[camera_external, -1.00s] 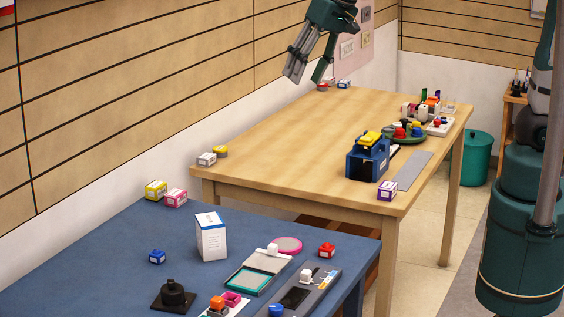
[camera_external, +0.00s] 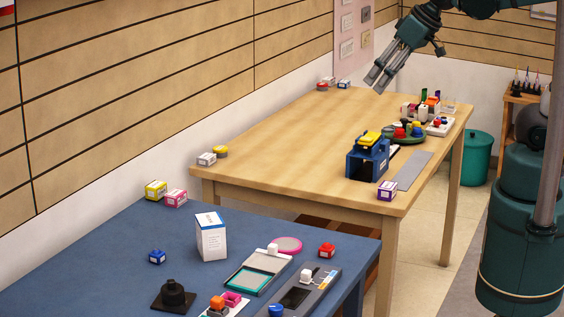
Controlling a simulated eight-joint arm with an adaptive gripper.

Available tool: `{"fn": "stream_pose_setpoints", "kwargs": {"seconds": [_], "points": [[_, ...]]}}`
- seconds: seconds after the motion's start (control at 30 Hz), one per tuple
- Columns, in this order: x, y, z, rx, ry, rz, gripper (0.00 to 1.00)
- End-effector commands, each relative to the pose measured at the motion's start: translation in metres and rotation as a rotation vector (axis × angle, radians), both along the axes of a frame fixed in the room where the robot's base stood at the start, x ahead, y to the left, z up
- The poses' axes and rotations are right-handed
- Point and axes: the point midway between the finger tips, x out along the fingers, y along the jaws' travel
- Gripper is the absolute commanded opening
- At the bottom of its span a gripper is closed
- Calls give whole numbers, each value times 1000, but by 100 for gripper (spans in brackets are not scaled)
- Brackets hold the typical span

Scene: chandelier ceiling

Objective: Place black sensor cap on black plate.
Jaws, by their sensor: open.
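A black, stepped round piece (camera_external: 173,291) stands upright on a flat black square plate (camera_external: 160,306) at the front left of the blue table. It looks like the sensor cap, but I cannot tell for certain at this size. My gripper (camera_external: 376,82) is open and empty. It hangs above the far part of the wooden table, fingers pointing down and left, well away from the black piece and plate.
The blue table (camera_external: 100,250) holds a white box (camera_external: 211,237), a teal-framed pad (camera_external: 250,280) and small coloured blocks.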

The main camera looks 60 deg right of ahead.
Motion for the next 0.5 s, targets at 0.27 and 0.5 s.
{"fn": "stream_pose_setpoints", "kwargs": {"seconds": [0.27, 0.5], "points": [[-32, -23, -20, -68, -42, 52, 45], [-39, -28, -24, -88, -52, 68, 45]]}}
